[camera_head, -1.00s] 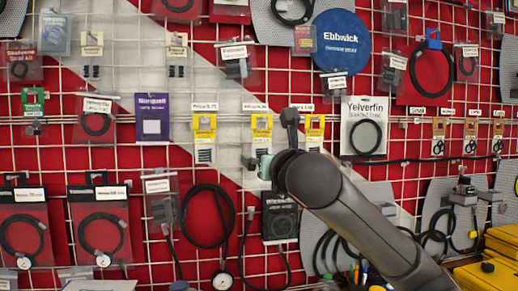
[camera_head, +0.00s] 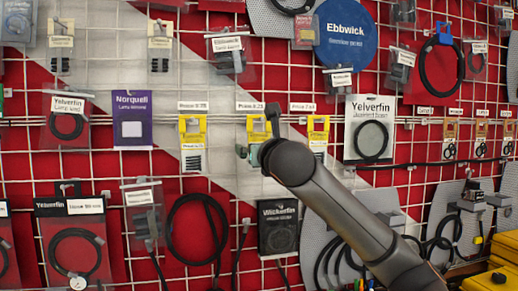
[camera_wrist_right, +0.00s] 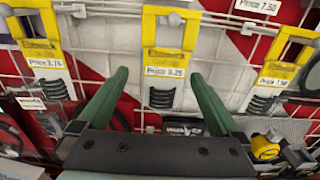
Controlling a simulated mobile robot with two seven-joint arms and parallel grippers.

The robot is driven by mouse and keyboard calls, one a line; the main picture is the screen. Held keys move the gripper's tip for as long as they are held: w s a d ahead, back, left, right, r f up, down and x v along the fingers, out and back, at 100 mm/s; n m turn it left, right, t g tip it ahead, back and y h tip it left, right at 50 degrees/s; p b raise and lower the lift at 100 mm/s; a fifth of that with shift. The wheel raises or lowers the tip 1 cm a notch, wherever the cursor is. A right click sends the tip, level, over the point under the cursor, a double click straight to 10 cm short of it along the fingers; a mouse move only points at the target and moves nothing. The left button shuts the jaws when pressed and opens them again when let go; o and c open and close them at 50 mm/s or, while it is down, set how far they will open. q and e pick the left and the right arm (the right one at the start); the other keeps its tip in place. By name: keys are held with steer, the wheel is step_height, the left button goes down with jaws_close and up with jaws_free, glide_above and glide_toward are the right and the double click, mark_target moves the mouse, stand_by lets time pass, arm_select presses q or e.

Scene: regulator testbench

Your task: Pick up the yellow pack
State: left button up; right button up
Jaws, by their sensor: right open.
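Three yellow packs hang in a row on the wire wall. The left one (camera_head: 192,128), the middle one (camera_head: 256,127) and the right one (camera_head: 318,124) show in the head view. My right gripper (camera_head: 259,135) is in front of the middle pack and hides part of it. In the right wrist view my open gripper (camera_wrist_right: 160,75) has its two green fingers spread, with the middle yellow pack (camera_wrist_right: 164,57) beyond and between the tips. The left pack (camera_wrist_right: 40,52) and right pack (camera_wrist_right: 280,72) hang outside the fingers. Nothing is held. My left gripper is not in view.
A purple Norquell pack (camera_head: 132,135) hangs left of the row and a Yelverfin pack (camera_head: 370,140) hangs right of it. A dark Wickerfin pack (camera_head: 278,235) hangs below. Wire rails and price labels (camera_head: 256,106) run above the packs. Yellow cases (camera_head: 492,277) stand at lower right.

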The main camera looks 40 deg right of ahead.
steer(key=x, duration=0.2)
steer(key=p+x, duration=0.1)
steer(key=x, duration=0.2)
steer(key=shift+d+r, duration=0.15)
steer(key=shift+d, duration=0.25)
steer(key=c, duration=1.2)
steer(key=shift+c, duration=0.5)
steer(key=shift+r, duration=0.15)
